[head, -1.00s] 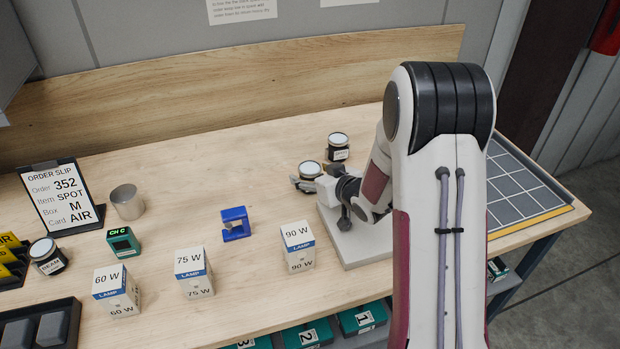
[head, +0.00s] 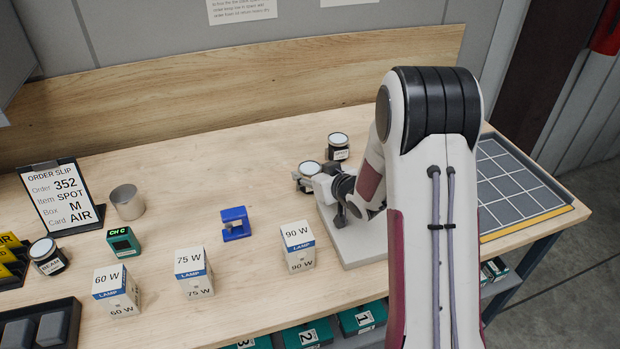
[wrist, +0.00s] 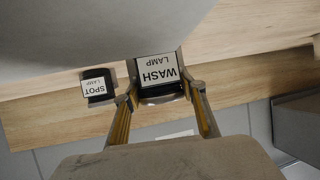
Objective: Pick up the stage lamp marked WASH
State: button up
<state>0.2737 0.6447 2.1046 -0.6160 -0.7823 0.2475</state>
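The stage lamp marked WASH (wrist: 158,70) stands between my gripper's two fingers in the wrist view, its white label readable. In the head view its pale round top (head: 309,168) shows at the pale board, its lower part partly hidden by my gripper. My gripper (wrist: 162,96) has one fingertip close by each side of the lamp. I cannot tell whether the fingertips touch it. The lamp marked SPOT (wrist: 97,86) stands apart to the left in the wrist view and behind it in the head view (head: 338,146).
A BEAM lamp (head: 47,257) stands far left. Lamp boxes (head: 299,247), a blue clamp-like piece (head: 235,224), a green CH C piece (head: 122,242), a metal cup (head: 127,202) and an order slip (head: 61,197) are on the table. A gridded tray (head: 520,190) lies right.

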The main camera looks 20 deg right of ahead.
aim_at(311, 167)
jog(key=shift+r, duration=0.15)
jog(key=shift+r, duration=4.9)
jog(key=shift+d, duration=0.1)
